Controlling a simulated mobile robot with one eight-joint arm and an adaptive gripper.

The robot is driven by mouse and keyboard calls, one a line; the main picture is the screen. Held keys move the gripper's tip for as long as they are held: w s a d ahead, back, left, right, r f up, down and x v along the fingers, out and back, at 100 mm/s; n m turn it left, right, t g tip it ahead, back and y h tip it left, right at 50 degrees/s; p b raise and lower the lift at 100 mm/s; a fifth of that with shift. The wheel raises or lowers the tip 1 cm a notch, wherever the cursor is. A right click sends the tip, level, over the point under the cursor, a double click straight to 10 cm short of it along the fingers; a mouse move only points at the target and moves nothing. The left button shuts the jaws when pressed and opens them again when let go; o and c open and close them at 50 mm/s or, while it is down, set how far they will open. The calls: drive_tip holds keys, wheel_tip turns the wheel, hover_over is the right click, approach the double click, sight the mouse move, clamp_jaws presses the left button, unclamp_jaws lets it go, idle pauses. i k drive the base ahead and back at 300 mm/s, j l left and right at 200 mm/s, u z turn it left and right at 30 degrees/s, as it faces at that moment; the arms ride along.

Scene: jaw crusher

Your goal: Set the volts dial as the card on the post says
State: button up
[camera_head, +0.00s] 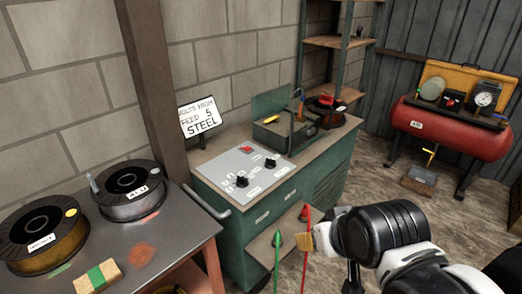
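The card (199,116) reads "VOLTS HIGH", "FEED 5", "STEEL". It stands at the back left of a green cabinet (234,224), beside a brown post (153,85). The cabinet's pale top panel (249,158) carries a front-left black knob (242,181), a back-right black knob (269,167) and a small red switch (246,149). The panel lettering is too small to read, so I cannot tell which knob is volts or where either points. My gripper (319,238) is at the lower right, in front of the cabinet and apart from the knobs. Its fingers are unclear.
A rail (206,201) projects at the cabinet's left. A red tank (448,131) stands far right. Floor between is mostly clear.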

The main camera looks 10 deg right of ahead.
sight(270, 163)
drive_tip(key=i+j, duration=0.4)
drive_tip(key=i, duration=0.15)
drive_tip(key=i+j, duration=0.4)
drive_tip(key=i, duration=0.2)
drive_tip(key=z, duration=0.05)
